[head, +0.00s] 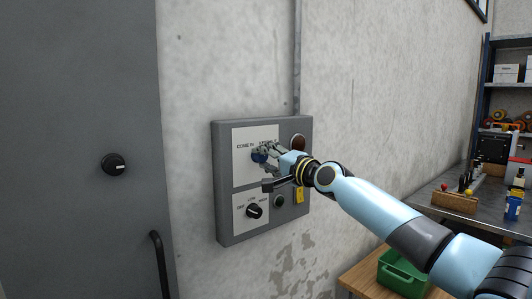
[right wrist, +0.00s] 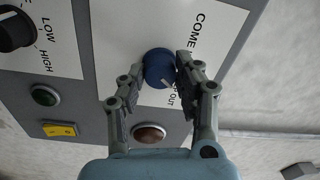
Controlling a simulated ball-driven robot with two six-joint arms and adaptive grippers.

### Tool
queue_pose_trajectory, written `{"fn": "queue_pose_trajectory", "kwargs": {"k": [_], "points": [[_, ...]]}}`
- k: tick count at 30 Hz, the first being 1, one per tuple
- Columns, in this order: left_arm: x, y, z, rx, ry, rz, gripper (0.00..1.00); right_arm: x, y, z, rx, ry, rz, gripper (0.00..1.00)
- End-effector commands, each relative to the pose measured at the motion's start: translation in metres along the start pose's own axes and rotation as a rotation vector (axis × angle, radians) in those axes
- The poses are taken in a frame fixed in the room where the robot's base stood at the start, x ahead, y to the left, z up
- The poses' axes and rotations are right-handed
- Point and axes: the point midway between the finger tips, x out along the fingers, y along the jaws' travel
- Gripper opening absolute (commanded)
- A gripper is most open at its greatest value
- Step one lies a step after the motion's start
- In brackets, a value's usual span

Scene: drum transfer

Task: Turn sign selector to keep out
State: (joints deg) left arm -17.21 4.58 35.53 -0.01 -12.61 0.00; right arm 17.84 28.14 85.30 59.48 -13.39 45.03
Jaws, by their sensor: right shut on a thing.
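The sign selector is a blue knob (head: 259,156) on the white upper plate of a grey wall panel (head: 222,200). Lettering reading COME IN is above left of it in the head view; the second label is mostly hidden by my gripper. My right gripper (head: 266,158) is shut on the knob. In the right wrist view the fingers (right wrist: 156,82) stand on either side of the blue knob (right wrist: 158,66). A pale pointer line shows at the knob's lower right edge, towards lettering ending in OUT. My left gripper is in neither view.
Below the selector are a black LOW/HIGH knob (head: 254,211), a green button (head: 279,201) and a yellow switch (head: 299,195). A brown-red round lamp (head: 298,142) is at upper right. A grey door (head: 80,120) stands left; a bench with a green bin (head: 402,277) is right.

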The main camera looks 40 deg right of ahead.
Motion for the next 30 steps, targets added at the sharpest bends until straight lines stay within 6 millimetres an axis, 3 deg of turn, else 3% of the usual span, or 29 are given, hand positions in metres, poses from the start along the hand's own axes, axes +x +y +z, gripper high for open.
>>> {"fn": "queue_pose_trajectory", "kwargs": {"k": [10, 26, 27, 30], "points": [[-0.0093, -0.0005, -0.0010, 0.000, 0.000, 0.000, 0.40, -0.0003, 0.0011, 0.0004, 0.130, 0.004, 0.004, 0.01], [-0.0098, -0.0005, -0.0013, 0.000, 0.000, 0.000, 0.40, -0.0003, 0.0017, 0.0005, 0.149, 0.005, 0.004, 0.01], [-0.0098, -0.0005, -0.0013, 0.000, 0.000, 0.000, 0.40, -0.0003, 0.0018, 0.0006, 0.149, 0.005, 0.004, 0.38], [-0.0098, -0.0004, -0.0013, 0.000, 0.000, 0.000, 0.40, -0.0003, 0.0014, 0.0005, 0.148, 0.005, 0.003, 0.51]]}}
